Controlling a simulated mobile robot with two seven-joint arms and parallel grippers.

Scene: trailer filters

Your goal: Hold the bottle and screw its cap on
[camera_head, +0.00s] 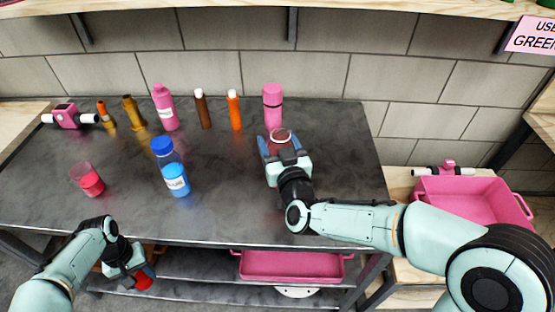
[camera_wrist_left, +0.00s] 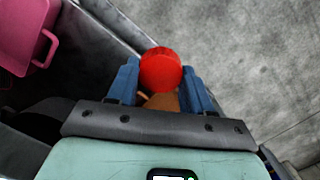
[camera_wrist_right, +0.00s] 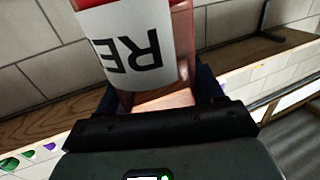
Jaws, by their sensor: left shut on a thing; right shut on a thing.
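My right gripper (camera_head: 281,148) is shut on a clear, reddish bottle (camera_head: 280,136) at the right part of the dark table. Its rim shows between the fingers; the arm hides most of the body. In the right wrist view the bottle (camera_wrist_right: 182,50) fills the space between the fingers, with a white label (camera_wrist_right: 135,50) reading "RE". I cannot tell whether its base touches the table. My left gripper (camera_head: 140,275) is shut on a round red cap (camera_head: 145,283), in front of and below the table's front edge. The cap (camera_wrist_left: 160,68) sits between the blue fingertips in the left wrist view.
On the dark table (camera_head: 230,215) stand a blue-capped bottle (camera_head: 173,178), a red-filled cup (camera_head: 92,184) and a back row with pink bottles (camera_head: 164,108) and other containers. A pink bin (camera_head: 470,200) is at the right, a pink tray (camera_head: 290,267) below. The table's front middle is clear.

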